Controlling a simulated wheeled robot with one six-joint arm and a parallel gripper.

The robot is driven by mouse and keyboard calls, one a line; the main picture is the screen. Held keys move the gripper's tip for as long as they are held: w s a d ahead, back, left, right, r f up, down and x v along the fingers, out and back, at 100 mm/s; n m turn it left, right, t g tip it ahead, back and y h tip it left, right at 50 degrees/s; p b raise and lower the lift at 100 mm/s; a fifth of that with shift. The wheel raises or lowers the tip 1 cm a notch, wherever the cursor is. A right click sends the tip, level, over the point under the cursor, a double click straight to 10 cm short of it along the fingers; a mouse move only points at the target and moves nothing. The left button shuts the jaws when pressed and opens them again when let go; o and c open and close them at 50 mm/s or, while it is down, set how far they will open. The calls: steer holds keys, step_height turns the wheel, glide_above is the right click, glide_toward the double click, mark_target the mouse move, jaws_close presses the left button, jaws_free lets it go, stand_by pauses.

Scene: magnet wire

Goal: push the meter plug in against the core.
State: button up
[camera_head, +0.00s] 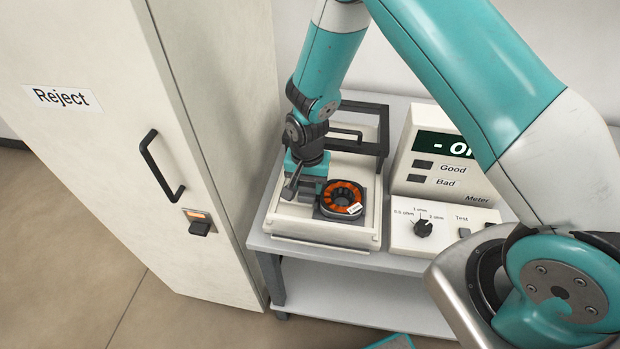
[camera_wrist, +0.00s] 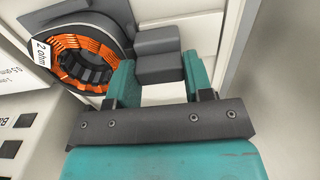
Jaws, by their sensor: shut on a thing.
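The core is a dark ring wound with orange wire (camera_head: 342,198), lying in a fixture on the bench, with a white tag. In the wrist view the core (camera_wrist: 78,55) is at the upper left, its tag reading "2 ohm". The meter plug, a dark grey stepped block (camera_wrist: 158,68), is between the two teal fingers of my gripper (camera_wrist: 160,80), which is shut on it. The plug's far end lies close beside the core's edge; I cannot tell if they touch. In the head view my gripper (camera_head: 312,182) is just left of the core and mostly hides the plug.
A pale tray (camera_head: 315,232) with a dark raised frame (camera_head: 384,130) surrounds the core. The meter (camera_head: 436,160), with Good and Bad lamps, and its dial box (camera_head: 440,238) stand to the right. A tall Reject cabinet (camera_head: 130,150) with a black handle stands close on the left.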

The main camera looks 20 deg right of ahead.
steer(key=o, duration=0.8)
steer(key=shift+s+d, duration=0.1)
steer(key=shift+d, duration=0.05)
steer(key=shift+o, duration=0.2)
step_height(320, 180, up, 17)
steer(key=b, duration=0.1)
steer(key=shift+r+b, duration=0.2)
steer(key=shift+b, duration=0.1)
steer(key=s+a+r+n+y, duration=0.1)
steer(key=s+r+n+y, duration=0.1)
steer(key=s+r+n, duration=0.4)
steer(key=s+a+r+n+y, duration=0.1)
steer(key=s+r+n, duration=0.6)
steer(key=s, duration=0.9)
steer(key=shift+s+a+y, duration=0.35)
steer(key=shift+a+y, duration=0.05)
steer(key=shift+y, duration=0.2)
